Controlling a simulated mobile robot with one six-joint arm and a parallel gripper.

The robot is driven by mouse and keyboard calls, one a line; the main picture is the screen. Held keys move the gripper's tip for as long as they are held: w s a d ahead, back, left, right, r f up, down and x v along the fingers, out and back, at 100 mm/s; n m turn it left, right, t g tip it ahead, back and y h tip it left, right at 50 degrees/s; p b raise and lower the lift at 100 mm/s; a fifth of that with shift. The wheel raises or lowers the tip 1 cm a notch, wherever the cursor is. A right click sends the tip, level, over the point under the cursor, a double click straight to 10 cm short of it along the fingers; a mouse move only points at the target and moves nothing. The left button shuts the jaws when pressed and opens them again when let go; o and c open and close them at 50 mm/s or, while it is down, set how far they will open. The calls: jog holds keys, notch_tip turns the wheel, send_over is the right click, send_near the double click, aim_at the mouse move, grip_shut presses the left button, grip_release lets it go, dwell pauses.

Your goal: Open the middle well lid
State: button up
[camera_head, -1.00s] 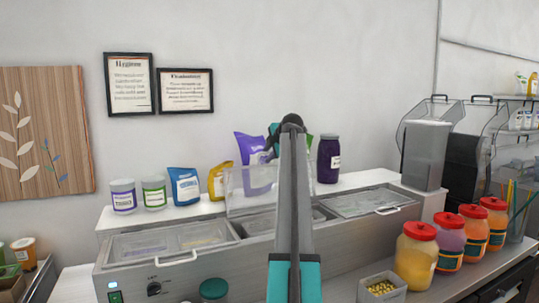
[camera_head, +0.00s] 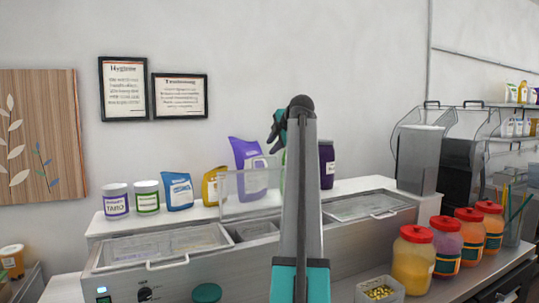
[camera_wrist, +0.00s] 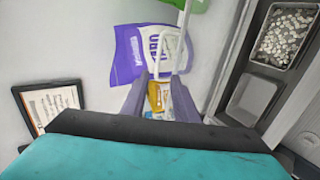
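The middle well lid (camera_head: 240,198) is a clear panel standing raised, close to upright, at the back of the steel well counter. The middle well (camera_head: 257,229) is uncovered below it, its right part hidden behind my arm. My gripper (camera_head: 279,130) is above the lid's top edge in the head view, partly hidden by my arm. In the wrist view my gripper's (camera_wrist: 158,98) two grey fingers are apart, with a gap between them. A pale lid edge and handle (camera_wrist: 181,50) show close to the right finger; I cannot tell whether they touch.
Closed lids cover the left wells (camera_head: 165,246) and right well (camera_head: 365,206). A purple bag (camera_head: 248,158), a blue bag (camera_head: 178,190) and jars stand on the ledge behind. Red-capped jars (camera_head: 412,262) stand at the right. Open wells (camera_wrist: 252,97) show in the wrist view.

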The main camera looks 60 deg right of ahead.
jog(key=shift+v, duration=1.2)
jog(key=shift+s, duration=0.1)
